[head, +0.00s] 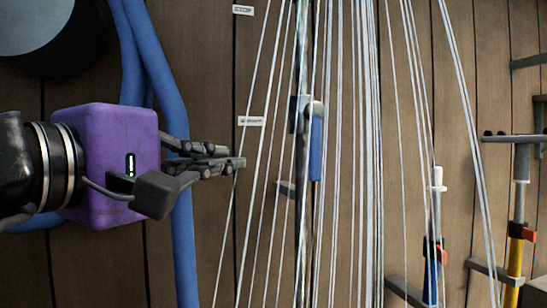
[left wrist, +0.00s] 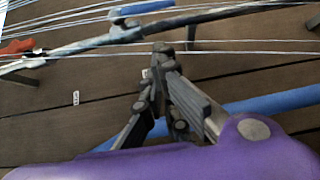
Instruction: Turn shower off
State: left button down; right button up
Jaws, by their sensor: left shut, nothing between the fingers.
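White streams of water (head: 368,150) fall across the middle and right of the head view. Behind or among them a thin vertical pipe (head: 302,200) carries a valve with a blue lever (head: 316,150) that hangs down along the pipe. In the left wrist view the blue lever (left wrist: 146,7) and the pipe (left wrist: 110,40) lie beyond my fingertips. My left gripper (head: 240,164), with a purple body, points right towards the pipe. My right gripper is not in view.
A thick blue hose (head: 170,90) hangs behind my left gripper. Poles with blue (head: 432,275) and yellow (head: 514,260) parts stand at the right. Dark brackets stick out from the wooden plank wall (head: 210,60). Small white labels (head: 251,121) are near the streams.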

aim_at(312, 141)
pick_arm(q)
jog(key=s+d+p+x, duration=0.1)
jog(key=d+p+x, duration=0.1)
jog(key=x, duration=1)
jog(key=shift+w+d+p, duration=0.15)
jog(key=shift+d+p, duration=0.35)
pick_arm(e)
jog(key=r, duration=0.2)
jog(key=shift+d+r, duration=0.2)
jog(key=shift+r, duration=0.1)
pick_arm(q)
jog(key=shift+a, duration=0.15)
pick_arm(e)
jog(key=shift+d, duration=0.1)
